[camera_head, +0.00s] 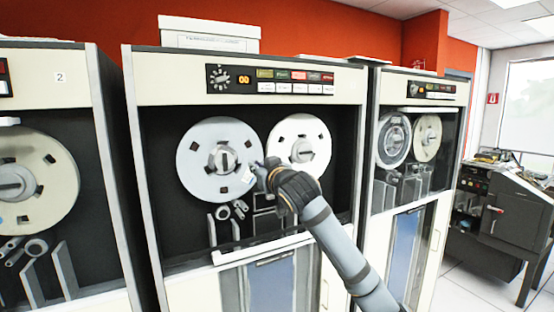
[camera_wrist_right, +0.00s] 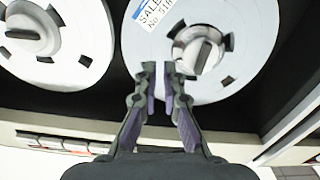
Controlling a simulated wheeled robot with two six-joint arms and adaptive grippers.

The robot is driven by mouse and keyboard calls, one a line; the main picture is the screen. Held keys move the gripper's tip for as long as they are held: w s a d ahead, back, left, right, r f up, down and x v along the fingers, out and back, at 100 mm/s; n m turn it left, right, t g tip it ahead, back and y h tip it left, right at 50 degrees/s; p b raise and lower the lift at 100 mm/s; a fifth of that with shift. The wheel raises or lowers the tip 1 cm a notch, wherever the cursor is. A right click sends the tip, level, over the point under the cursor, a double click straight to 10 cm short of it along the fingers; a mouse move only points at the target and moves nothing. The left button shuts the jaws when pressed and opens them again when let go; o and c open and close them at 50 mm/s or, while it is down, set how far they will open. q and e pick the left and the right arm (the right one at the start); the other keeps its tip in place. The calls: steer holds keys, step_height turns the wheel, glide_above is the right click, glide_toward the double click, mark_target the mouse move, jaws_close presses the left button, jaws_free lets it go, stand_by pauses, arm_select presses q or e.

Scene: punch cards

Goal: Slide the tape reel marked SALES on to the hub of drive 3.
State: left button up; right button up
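The SALES reel (camera_wrist_right: 255,70), a pale grey disc with a white and blue label (camera_wrist_right: 152,12), also shows in the head view (camera_head: 205,178). It stands upright on the left side of the middle drive (camera_head: 345,85), with the hub (camera_head: 222,158) and its knob showing through its centre. No drive number is readable on that cabinet. My right gripper (camera_wrist_right: 161,68) is at the reel's face, beside one of its slots. Its fingers are close together with a narrow gap; whether they grip the reel cannot be made out. My left gripper is not in view.
A second white reel (camera_head: 318,135) is close to the right of my right gripper. A drive marked 2 (camera_head: 60,77) stands at the left, another drive (camera_head: 408,185) at the right. A ledge (camera_head: 262,247) runs below the reels. A white box (camera_head: 210,35) sits on top.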

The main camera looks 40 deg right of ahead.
mark_target(241, 158)
steer(key=shift+m, duration=0.8)
steer(key=p+x, duration=0.2)
steer(key=x, duration=0.1)
steer(key=a+p+x, duration=0.1)
steer(key=p+x, duration=0.1)
steer(key=shift+w+d+r, duration=0.1)
steer(key=shift+w+r, duration=0.15)
steer(key=shift+w, duration=0.45)
arm_select(q)
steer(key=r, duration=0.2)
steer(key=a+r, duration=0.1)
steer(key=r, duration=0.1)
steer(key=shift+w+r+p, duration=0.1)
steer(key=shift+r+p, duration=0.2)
steer(key=shift+p, duration=0.05)
arm_select(e)
steer(key=shift+w+d+f, duration=0.1)
steer(key=shift+w, duration=0.2)
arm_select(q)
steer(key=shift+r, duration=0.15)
